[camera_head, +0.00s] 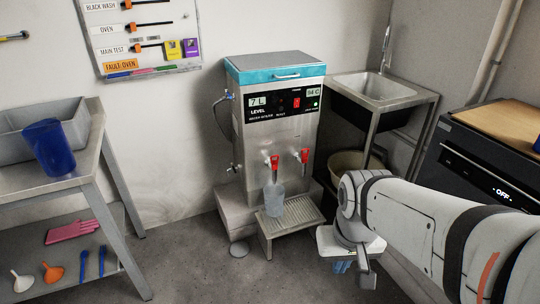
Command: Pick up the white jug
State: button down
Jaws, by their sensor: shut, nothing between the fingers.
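A pale, translucent jug (274,200) stands upright on the drip stand under the left red tap of the water boiler; it looks whitish-grey and is the only pale jug I see. My gripper (343,267) is to the right of the jug and nearer the camera, clear of it and of the drip stand. It points down, is shut and holds nothing. Its fingers are small here and partly hidden by my wrist.
The steel boiler (277,140) has two red taps above the drip stand (291,217). A dark blue jug (49,148) stands on the left bench (85,165). A sink (380,88) and a black oven (477,170) are to the right. Floor is free between bench and boiler.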

aim_at(274, 195)
jog(key=z, duration=0.05)
jog(key=k, duration=0.45)
jog(key=u, duration=0.8)
jog(key=i, duration=1.8)
jog(key=z, duration=0.15)
